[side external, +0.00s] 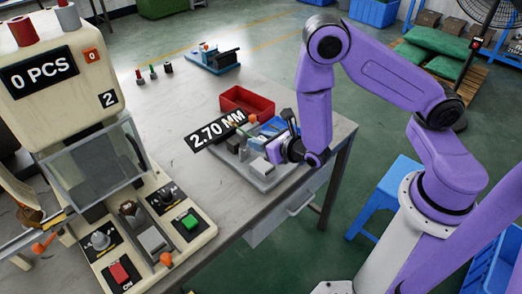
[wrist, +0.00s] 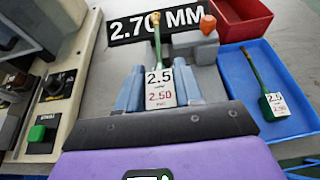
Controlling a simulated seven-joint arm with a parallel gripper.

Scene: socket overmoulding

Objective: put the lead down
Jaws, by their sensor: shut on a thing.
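My gripper (wrist: 159,84) is shut on a lead (wrist: 157,38), a thin green and tan stick with a white tag marked 2.5 and 2.50 (wrist: 160,88). The tag sits between the two blue-grey fingers. The lead points away from me toward a grey gauge block with an orange knob (wrist: 207,23) and a sign reading 2.70 MM. I cannot tell whether the lead touches the block.
A blue tray (wrist: 238,62) to the right holds another tagged green lead (wrist: 262,85). A red tray (wrist: 243,12) lies behind it. The moulding machine (side external: 60,85), with its buttons, stands at the left. The table (side external: 210,190) is clear between the machine and gauge.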

